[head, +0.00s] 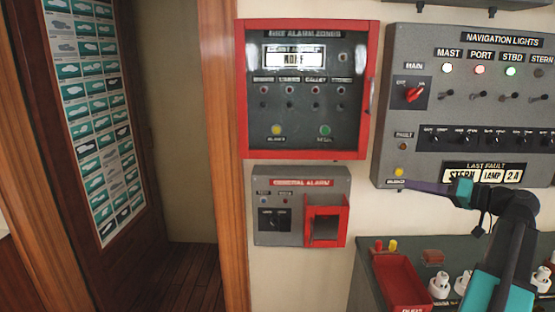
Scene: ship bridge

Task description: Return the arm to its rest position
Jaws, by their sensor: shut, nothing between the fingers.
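My arm (490,260), teal and black, rises from the lower right corner and bends left at its wrist. My gripper (404,184) points left, its narrow purple fingers shut with nothing between them. Its tips show just below the yellow button (399,172) at the lower left of the navigation lights panel (440,52). I cannot tell whether the tips touch the panel. Part of the panel's lower edge is hidden behind the wrist.
The red-framed fire alarm box (243,100) and the general alarm box (262,240) are on the wall to the left. Below my arm, a dark counter (372,290) holds a red tray (400,285), fuses and white sockets. A doorway (185,150) opens at left.

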